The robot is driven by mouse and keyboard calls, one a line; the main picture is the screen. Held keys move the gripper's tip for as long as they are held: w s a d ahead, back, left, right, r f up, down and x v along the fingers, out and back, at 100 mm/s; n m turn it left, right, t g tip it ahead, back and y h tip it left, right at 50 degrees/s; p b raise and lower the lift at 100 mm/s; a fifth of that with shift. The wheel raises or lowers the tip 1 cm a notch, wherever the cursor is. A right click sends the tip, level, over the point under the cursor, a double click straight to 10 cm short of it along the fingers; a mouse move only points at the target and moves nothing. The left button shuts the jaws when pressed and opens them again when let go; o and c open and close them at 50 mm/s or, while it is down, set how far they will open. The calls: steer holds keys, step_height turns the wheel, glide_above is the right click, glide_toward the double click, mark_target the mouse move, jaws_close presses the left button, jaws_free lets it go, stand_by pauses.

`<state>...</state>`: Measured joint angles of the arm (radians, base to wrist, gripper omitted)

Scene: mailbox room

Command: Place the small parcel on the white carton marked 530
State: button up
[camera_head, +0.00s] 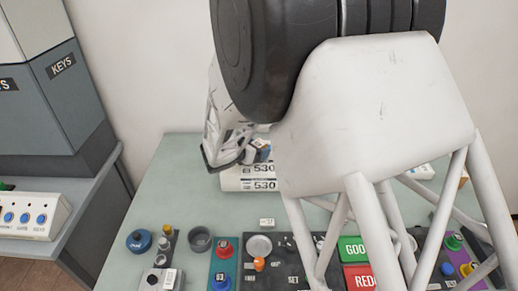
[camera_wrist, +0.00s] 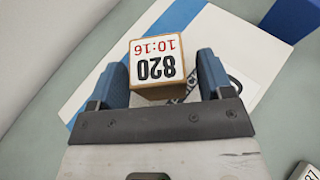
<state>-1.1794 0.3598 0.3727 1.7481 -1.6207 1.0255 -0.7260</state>
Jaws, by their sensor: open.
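The small parcel (camera_wrist: 157,58) is a brown box with a white top marked 820 and 10:16. It rests on a white surface with blue stripes, which looks like the top of the white carton (camera_head: 232,182) marked 530; it also shows in the head view (camera_head: 262,147). My gripper (camera_wrist: 160,82) is open, with a blue finger on each side of the parcel and a narrow gap to it. In the head view my gripper (camera_head: 236,150) is just above the carton's left part. My arm hides the carton's right part.
A blue block (camera_wrist: 300,15) stands at the upper right of the wrist view. A small white box (camera_head: 267,223) lies on the green table (camera_head: 165,190). Buttons and a grey cup (camera_head: 200,240) line the front. The table's left part behind them is clear.

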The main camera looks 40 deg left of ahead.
steer(key=v, duration=1)
steer(key=shift+s+r, duration=0.2)
steer(key=shift+s, duration=0.1)
stand_by(0.4)
